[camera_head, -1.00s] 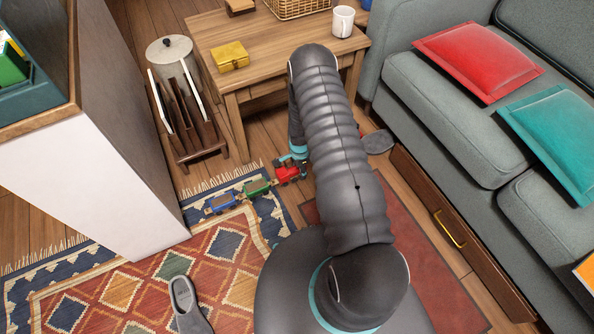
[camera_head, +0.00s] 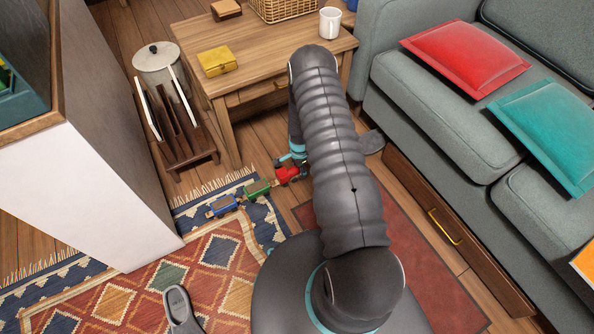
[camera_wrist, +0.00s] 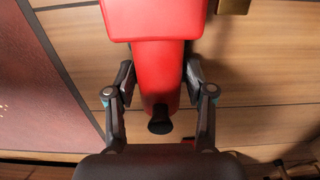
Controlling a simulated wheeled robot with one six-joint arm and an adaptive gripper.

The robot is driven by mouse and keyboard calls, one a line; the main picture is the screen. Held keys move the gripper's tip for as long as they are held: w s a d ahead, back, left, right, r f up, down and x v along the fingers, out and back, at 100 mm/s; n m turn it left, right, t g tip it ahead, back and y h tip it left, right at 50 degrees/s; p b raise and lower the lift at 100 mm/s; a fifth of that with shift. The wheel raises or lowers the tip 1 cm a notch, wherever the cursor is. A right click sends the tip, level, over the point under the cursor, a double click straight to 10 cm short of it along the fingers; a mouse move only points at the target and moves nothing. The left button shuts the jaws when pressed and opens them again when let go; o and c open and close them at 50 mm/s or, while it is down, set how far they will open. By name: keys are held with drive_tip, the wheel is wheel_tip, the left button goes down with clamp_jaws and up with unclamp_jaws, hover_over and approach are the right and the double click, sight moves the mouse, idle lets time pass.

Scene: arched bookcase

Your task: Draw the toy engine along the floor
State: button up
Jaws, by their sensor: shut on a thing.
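The toy engine (camera_head: 287,175) is red and sits on the wooden floor just past the edge of the patterned rug, partly hidden by my arm. A green wagon (camera_head: 257,189) and a blue wagon (camera_head: 223,205) stand in a line behind it on the rug's border. My gripper (camera_head: 291,158) is at the engine, mostly hidden by the arm in the head view. In the wrist view the two fingers (camera_wrist: 160,84) are shut on the red engine body (camera_wrist: 158,60), one on each side, with a dark round knob below.
A patterned rug (camera_head: 190,265) with a grey slipper (camera_head: 181,312) lies at the left. A wooden rack (camera_head: 182,146) and table (camera_head: 270,62) stand behind. A grey sofa (camera_head: 450,130) is at the right, and a plain red rug (camera_head: 415,255) lies before it.

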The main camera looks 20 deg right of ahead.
drive_tip(key=shift+w+d+b, duration=0.3)
drive_tip(key=shift+d+b, duration=0.6)
drive_tip(key=shift+d, duration=1.15)
drive_tip(key=shift+w+d+b, duration=0.35)
drive_tip(key=shift+d+b, duration=0.55)
drive_tip(key=shift+d, duration=1.2)
drive_tip(key=shift+w+d+b, duration=0.3)
drive_tip(key=shift+d+b, duration=0.6)
drive_tip(key=shift+d, duration=1.15)
drive_tip(key=o, duration=1.4)
drive_tip(key=shift+o, duration=0.2)
wheel_tip(320, 180, up, 12)
drive_tip(key=shift+n, duration=0.3)
